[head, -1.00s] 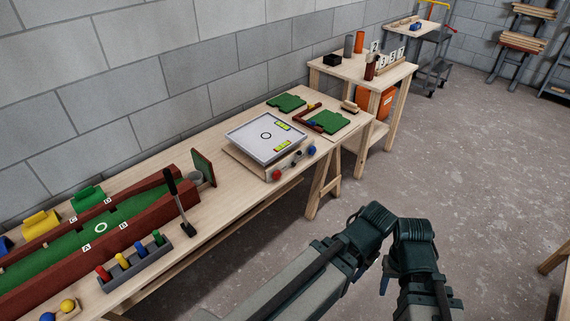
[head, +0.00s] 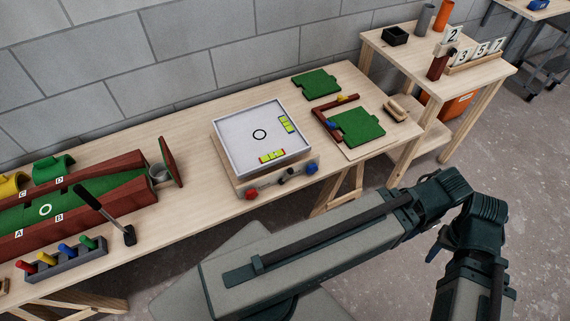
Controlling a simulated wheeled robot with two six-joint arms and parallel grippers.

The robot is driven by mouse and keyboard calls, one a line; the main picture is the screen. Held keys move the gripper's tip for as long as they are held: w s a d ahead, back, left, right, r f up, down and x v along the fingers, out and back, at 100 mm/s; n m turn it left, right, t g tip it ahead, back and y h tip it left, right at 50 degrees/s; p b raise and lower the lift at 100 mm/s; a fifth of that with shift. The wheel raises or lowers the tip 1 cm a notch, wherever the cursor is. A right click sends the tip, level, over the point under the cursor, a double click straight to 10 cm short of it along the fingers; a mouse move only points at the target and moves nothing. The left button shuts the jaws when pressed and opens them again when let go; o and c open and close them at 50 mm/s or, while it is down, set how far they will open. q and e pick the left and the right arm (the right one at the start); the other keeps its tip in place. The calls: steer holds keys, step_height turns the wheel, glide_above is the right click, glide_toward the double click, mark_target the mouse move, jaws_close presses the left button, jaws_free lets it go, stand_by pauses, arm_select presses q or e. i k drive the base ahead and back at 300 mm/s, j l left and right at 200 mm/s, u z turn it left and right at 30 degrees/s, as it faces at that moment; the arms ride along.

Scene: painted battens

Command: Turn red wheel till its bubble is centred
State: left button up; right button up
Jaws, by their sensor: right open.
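The red wheel (head: 250,193) is on the front left of a white tilting tray (head: 245,122) on the long bench. A blue wheel (head: 312,168) sits at the front right. Two yellow-green bubble vials lie on the tray, one near the front edge (head: 272,157) and one near the right edge (head: 286,124). The bubbles are too small to place. My left gripper is not in view.
Left of the tray are a dark mallet (head: 105,216), a peg rack (head: 66,265) and a red-walled green lane (head: 90,193). Right of it lie green plates (head: 358,127). A side table (head: 480,72) holds number cards. Bare bench (head: 190,212) lies left of the tray.

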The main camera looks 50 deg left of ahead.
mark_target(251, 194)
steer(key=i, duration=1.9)
steer(key=i+u, duration=0.25)
steer(key=i, duration=0.2)
steer(key=u, duration=4)
